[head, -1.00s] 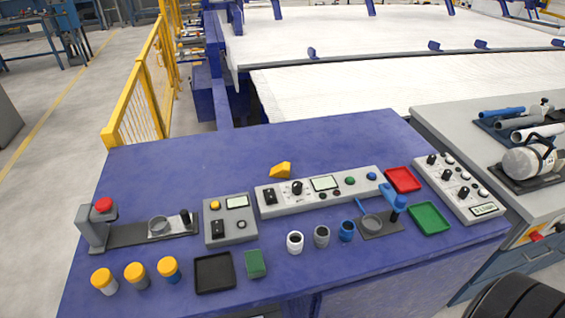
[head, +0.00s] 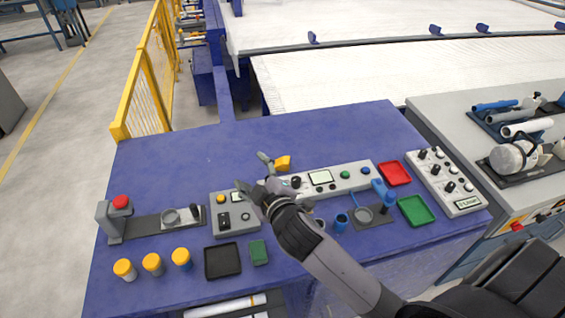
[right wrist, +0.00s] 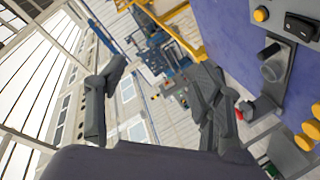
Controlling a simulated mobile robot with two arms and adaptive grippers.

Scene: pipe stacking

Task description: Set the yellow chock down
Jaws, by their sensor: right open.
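The yellow chock (head: 283,163) sits on the blue table (head: 200,165), just behind the long grey control panel (head: 335,181). My right gripper (head: 252,171) is open, above the table to the left of the chock in the head view. In the right wrist view its two fingers (right wrist: 160,78) are spread wide, with no object between them. The chock does not show in the right wrist view. My left gripper is not in view.
A small grey control box (head: 234,221) lies below my right gripper. A black tray (head: 222,261), a green block (head: 259,252) and several yellow-capped cylinders (head: 152,264) stand at the front. Red (head: 394,173) and green (head: 416,211) trays are at right. The table's back left is bare.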

